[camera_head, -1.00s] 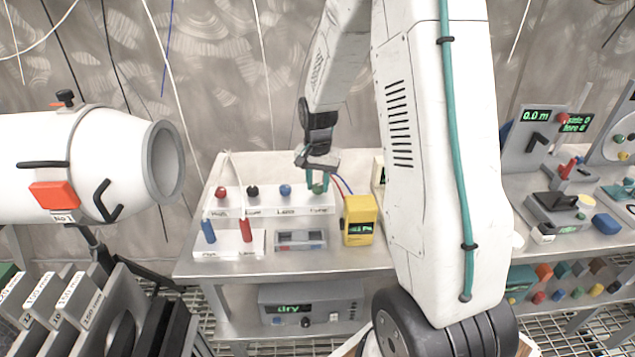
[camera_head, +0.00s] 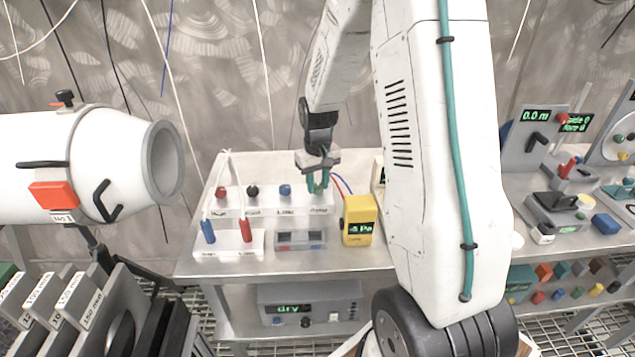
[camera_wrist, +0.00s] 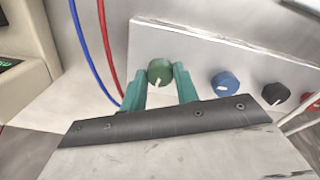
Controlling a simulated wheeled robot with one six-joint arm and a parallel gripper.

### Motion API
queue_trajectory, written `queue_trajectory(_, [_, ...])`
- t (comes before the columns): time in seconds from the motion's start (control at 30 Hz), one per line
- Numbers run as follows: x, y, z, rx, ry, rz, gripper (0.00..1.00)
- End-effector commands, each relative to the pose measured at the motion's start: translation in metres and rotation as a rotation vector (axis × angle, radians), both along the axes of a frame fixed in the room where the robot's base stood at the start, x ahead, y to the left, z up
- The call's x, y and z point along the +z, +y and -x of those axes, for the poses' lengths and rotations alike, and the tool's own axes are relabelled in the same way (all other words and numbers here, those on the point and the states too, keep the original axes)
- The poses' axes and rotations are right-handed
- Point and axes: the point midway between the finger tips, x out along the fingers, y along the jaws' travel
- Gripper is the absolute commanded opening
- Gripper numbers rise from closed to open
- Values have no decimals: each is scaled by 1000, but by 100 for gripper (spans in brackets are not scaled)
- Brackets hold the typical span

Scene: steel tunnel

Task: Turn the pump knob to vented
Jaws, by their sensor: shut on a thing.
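A row of round knobs stands on the sloped white panel (camera_head: 264,204) on the left bench. The green knob (camera_wrist: 160,72) is at the panel's right end in the head view and has a white pointer mark. My gripper (camera_head: 318,188) is at this knob, its teal fingers on either side of it and shut on it. The wrist view shows the fingers around the knob, with the pointer slanting toward my gripper. The label under the green knob is too small to read surely, and the fingers partly hide the knob in the head view.
The blue knob (camera_head: 285,190), black knob (camera_head: 252,191) and red knob (camera_head: 221,192) are in the same row. A yellow meter (camera_head: 360,220) stands close right of the panel. Red and blue cables run beside my gripper. A unit (camera_head: 310,304) reading "dry" is below.

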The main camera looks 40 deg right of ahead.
Motion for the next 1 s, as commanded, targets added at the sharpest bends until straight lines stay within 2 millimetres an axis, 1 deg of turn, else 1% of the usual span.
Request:
queue_trajectory(0.1, [0,0,0,60,-1,0,8])
queue_trajectory(0.33, [0,0,0,133,-1,0,8])
queue_trajectory(0.87, [1,0,0,154,-1,0,8])
queue_trajectory(0.9, [1,0,0,154,-1,0,39])
queue_trajectory(0.93, [1,0,0,154,-1,0,47])
queue_trajectory(0.97, [0,0,0,154,-1,0,52])
queue_trajectory(1.0, [0,0,0,154,-1,0,52])
